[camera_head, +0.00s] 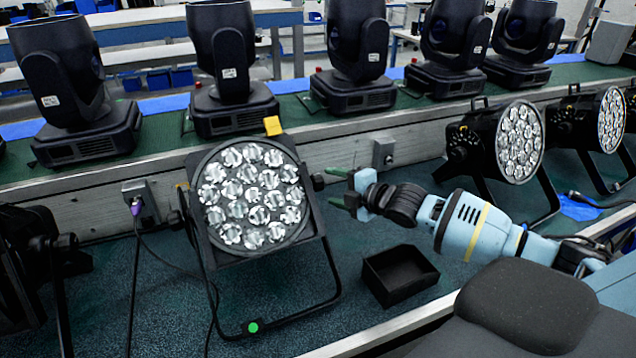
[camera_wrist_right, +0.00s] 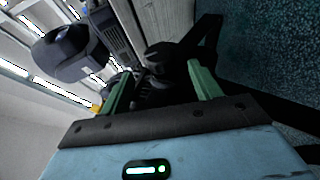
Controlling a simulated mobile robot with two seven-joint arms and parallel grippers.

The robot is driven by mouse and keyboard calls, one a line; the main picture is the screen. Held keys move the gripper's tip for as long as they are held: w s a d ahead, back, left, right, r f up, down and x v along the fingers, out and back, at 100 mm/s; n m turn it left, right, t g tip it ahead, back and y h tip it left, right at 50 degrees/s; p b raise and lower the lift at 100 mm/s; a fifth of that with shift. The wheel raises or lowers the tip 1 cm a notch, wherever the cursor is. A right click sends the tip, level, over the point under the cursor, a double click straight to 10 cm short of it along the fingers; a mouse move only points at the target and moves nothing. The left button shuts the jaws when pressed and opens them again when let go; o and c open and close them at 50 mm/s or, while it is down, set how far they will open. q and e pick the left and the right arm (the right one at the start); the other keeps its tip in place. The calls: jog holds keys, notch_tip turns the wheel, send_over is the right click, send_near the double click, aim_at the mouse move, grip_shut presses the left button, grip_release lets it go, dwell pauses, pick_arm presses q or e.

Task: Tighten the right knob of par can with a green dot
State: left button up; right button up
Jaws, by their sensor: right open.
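The par can (camera_head: 252,197) with many round lenses stands at centre left, its face towards me. A green dot (camera_head: 253,328) is on the front bar of its stand, and a yellow tag (camera_head: 272,126) is on its top. Its dark right knob (camera_head: 318,181) sticks out at the side of the housing. My right gripper (camera_head: 343,188) is just right of the knob, pointing at it, with its green fingers open and empty. In the right wrist view, the gripper (camera_wrist_right: 161,82) has a dark knob-like part (camera_wrist_right: 158,56) ahead, between the finger directions. My left gripper is not in view.
A black open box (camera_head: 400,275) sits on the bench below my right gripper. More par cans stand at right (camera_head: 519,141) and far left (camera_head: 30,265). Several moving-head lights (camera_head: 232,70) line the raised shelf behind. A cable (camera_head: 135,270) hangs left of the par can.

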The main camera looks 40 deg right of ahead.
aim_at(324, 184)
jog(key=x, duration=0.4)
jog(key=shift+w, duration=0.15)
jog(key=shift+b+x, duration=0.4)
jog(key=shift+x, duration=0.65)
jog(key=c, duration=1)
